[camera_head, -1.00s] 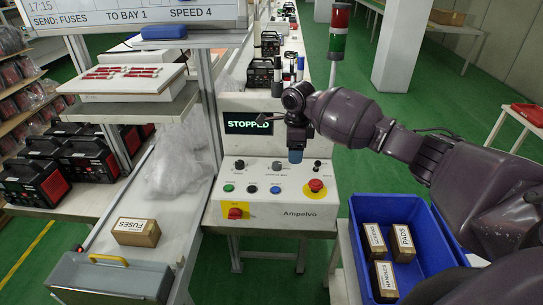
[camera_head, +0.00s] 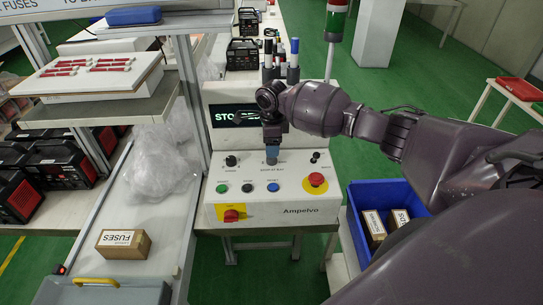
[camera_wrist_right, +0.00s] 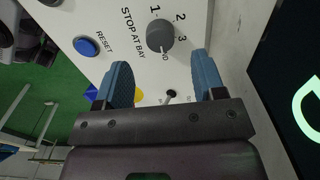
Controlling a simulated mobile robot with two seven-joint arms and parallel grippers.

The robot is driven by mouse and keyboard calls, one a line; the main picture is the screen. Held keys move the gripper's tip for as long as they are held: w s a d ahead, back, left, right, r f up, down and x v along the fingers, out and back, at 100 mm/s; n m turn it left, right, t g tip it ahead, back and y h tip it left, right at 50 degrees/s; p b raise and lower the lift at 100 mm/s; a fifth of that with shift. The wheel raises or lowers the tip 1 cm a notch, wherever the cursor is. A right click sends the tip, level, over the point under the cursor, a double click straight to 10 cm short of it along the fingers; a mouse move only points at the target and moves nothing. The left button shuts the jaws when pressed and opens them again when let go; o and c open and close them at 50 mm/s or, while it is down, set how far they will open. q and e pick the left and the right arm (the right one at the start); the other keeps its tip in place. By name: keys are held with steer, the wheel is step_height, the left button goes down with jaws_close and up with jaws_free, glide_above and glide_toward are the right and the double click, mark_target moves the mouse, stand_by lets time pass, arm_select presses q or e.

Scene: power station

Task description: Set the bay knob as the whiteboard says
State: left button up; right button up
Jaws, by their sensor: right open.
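In the head view my right gripper (camera_head: 271,152) hangs over the control panel (camera_head: 290,184) and largely hides the knob. The whiteboard is mostly cut off now; earlier it read SEND: FUSES, TO BAY 1, SPEED 4. My left gripper is out of view.
The panel has a speed knob (camera_head: 231,160), a green button (camera_head: 221,188), a blue reset button (camera_head: 273,187), a red emergency button (camera_head: 316,180) and a red switch (camera_head: 231,215). The screen (camera_head: 225,116) reads STOPPED, partly hidden. A FUSES box (camera_head: 124,244) lies left.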

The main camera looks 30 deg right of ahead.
mark_target(272, 160)
steer(key=shift+f, duration=2.7)
steer(key=c, duration=0.9)
